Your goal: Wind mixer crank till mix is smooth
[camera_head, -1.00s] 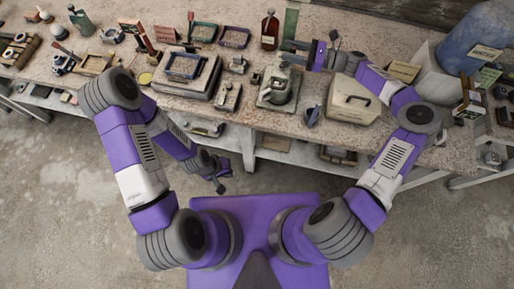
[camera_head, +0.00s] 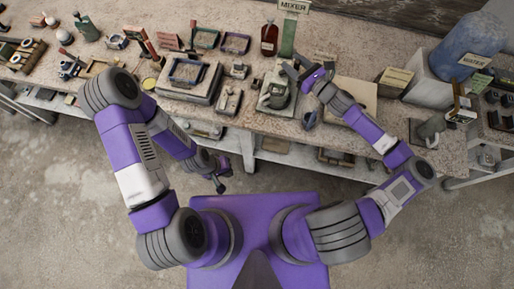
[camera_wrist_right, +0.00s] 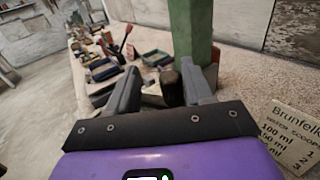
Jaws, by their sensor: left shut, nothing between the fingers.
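The mix inside cannot be seen. My left gripper (camera_head: 219,180) hangs shut and empty in front of the table.
A brown bottle (camera_head: 269,38) stands left of the green post. A grey block with a tray (camera_head: 187,80) lies left of the mixer. A pale box (camera_head: 354,94) is partly under my right arm. A blue WATER container (camera_head: 468,45) stands at right.

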